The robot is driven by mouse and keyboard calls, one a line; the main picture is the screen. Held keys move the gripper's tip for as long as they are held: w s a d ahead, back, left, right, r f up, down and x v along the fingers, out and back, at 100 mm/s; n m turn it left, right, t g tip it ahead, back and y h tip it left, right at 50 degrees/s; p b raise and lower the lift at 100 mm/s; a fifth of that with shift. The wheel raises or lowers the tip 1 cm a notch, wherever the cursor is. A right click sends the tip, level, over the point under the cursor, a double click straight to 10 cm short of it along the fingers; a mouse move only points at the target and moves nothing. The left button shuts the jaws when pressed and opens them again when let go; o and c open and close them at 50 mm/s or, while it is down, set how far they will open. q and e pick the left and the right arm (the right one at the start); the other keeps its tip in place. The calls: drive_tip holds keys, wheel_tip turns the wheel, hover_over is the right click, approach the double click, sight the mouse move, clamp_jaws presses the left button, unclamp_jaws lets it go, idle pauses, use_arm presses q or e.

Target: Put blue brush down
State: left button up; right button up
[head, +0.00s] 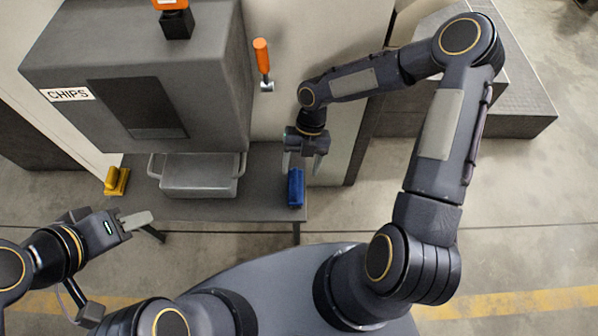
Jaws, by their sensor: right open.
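The blue brush (295,188) is at the right end of the grey table, just below my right gripper. It seems to rest on the tabletop. My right gripper (303,170) points down with its fingers apart, open, close to the brush's far end. I cannot tell whether a finger touches it. My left gripper (140,221) is at the lower left, off the table's front left corner and away from the brush. Its fingers overlap from this angle, so I cannot tell its opening.
A yellow brush (117,181) sits at the table's (262,207) left end. A grey metal tray (199,177) with handles stands mid-table under a grey machine labelled CHIPS (145,75). An orange-handled tool (262,62) is on the wall behind. Table space between tray and blue brush is clear.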

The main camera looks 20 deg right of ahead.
drive_tip(key=shift+w+d+r, duration=0.15)
drive_tip(key=shift+d+r, duration=0.05)
drive_tip(key=shift+r, duration=0.4)
drive_tip(key=s+d+r+m+t+h, duration=0.1)
drive_tip(key=s+d+r+m+t, duration=0.2)
drive_tip(key=r+m, duration=0.5)
drive_tip(key=s+d+r+m+t+h, duration=0.1)
drive_tip(key=s+d+r+m, duration=0.2)
drive_tip(key=d+r+m, duration=0.35)
drive_tip(key=s+a+r+m+t+y, duration=0.2)
drive_tip(key=s+r+m+t, duration=0.3)
drive_tip(key=m, duration=1.5)
drive_tip(key=s+r, duration=0.4)
drive_tip(key=s, duration=0.1)
drive_tip(key=shift+a+y, duration=0.2)
drive_tip(key=shift+y, duration=0.1)
drive_tip(key=shift+s+m, duration=0.1)
drive_tip(key=shift+m, duration=0.15)
